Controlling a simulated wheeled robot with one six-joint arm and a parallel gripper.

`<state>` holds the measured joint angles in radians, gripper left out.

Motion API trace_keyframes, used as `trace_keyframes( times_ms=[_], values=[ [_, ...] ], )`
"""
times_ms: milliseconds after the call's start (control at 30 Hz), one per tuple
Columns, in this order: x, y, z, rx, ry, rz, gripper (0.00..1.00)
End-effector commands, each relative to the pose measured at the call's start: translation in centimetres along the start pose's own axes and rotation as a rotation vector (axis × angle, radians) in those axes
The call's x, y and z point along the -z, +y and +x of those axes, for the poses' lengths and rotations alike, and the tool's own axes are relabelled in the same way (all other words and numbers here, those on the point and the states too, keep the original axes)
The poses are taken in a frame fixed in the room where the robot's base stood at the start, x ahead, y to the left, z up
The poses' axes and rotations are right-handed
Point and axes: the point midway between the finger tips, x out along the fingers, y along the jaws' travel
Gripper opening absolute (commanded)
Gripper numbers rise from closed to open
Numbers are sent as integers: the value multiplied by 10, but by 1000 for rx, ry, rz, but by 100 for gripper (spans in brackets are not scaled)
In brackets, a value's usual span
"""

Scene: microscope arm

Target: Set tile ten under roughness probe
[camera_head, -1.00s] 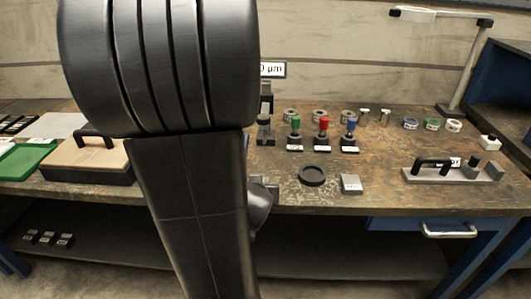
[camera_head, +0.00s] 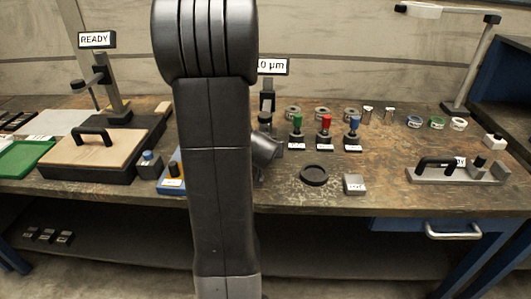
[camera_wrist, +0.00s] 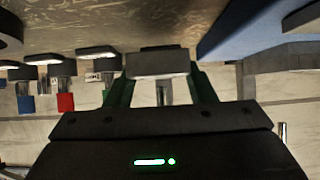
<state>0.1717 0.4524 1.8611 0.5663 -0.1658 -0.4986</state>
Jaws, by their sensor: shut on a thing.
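In the wrist view my gripper (camera_wrist: 160,92) has its two dark green fingers shut on a grey block (camera_wrist: 158,64), which looks like a tile; no number on it can be read. In the head view my arm hides the gripper and what it holds. A dark upright stand (camera_head: 267,98) with a display reading "0 µm" (camera_head: 273,67), its left end cut off by my arm, is at the back of the bench and looks like the roughness probe. Its lower part is partly covered, and I cannot tell what lies under its tip.
A black round dish (camera_head: 314,175) and a labelled grey block (camera_head: 355,184) lie near the bench's front edge. Green, red (camera_head: 325,127) and blue-topped stamps stand behind. A stand with a READY sign (camera_head: 97,40) is left. Small blocks (camera_head: 47,236) lie on the lower shelf.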

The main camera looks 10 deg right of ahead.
Motion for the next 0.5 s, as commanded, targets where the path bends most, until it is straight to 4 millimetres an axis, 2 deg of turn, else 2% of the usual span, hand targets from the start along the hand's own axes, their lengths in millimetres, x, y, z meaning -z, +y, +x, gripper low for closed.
trace_keyframes(
  times_ms=[233,500],
  values=[
    [10,0,12,-1,3,0,1],
    [-19,0,31,0,2,-1,1]
  ],
)
